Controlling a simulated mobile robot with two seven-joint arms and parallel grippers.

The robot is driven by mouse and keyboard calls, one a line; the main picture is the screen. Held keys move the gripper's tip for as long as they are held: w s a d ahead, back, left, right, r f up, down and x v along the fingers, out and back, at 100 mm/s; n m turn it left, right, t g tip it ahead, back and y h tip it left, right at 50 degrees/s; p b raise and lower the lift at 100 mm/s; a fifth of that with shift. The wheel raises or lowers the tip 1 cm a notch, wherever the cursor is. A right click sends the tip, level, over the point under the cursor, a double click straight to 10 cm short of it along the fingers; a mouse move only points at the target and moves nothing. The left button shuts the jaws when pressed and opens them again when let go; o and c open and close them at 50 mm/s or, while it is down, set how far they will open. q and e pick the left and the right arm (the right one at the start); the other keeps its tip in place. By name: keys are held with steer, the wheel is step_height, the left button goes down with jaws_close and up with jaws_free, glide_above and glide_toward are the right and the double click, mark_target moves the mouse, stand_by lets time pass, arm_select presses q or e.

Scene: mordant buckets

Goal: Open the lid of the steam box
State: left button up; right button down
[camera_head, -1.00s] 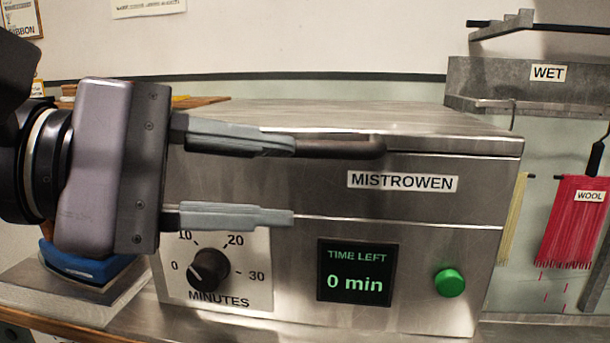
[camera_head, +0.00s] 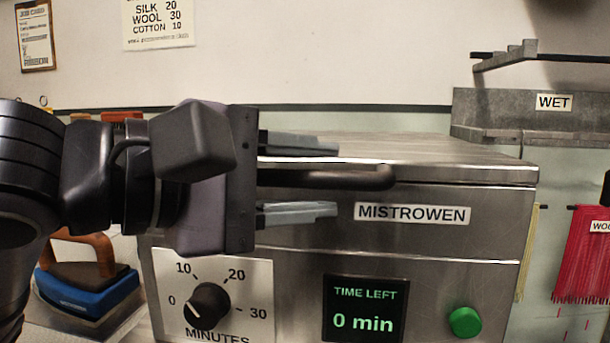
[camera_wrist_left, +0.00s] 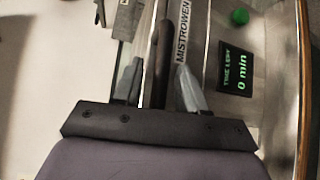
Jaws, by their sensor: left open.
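The steam box (camera_head: 430,243) is a steel box labelled MISTROWEN. Its lid (camera_head: 430,158) lies flat on top and looks shut. A dark bar handle (camera_head: 370,178) runs along the upper front. My left gripper (camera_head: 335,180) is open, with one finger above the handle and one below it. In the left wrist view the handle (camera_wrist_left: 163,50) stands between the two fingers (camera_wrist_left: 160,85), with a visible gap to the lower finger. The handle's left part is hidden behind my gripper. My right gripper is not in view.
The box front has a minutes dial (camera_head: 207,305), a display (camera_head: 365,309) reading 0 min and a green button (camera_head: 465,322). A blue iron (camera_head: 88,290) stands at the left. A WET shelf (camera_head: 520,115) and red wool (camera_head: 585,255) hang at the right.

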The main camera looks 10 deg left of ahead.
arm_select(q)
jaws_close()
steer(key=shift+r+p, duration=0.45)
steer(key=shift+r, duration=0.1)
steer(key=w+r+n+g+p, duration=0.1)
steer(key=w+r+p, duration=0.3)
steer(key=r+p, duration=0.6)
steer(key=w+r+n+g+y+p, duration=0.1)
steer(key=w+r+p, duration=0.2)
steer(key=r+p, duration=0.7)
steer(key=shift+w+r+g, duration=0.3)
steer(key=shift+w+r, duration=0.05)
steer(key=shift+r, duration=1.15)
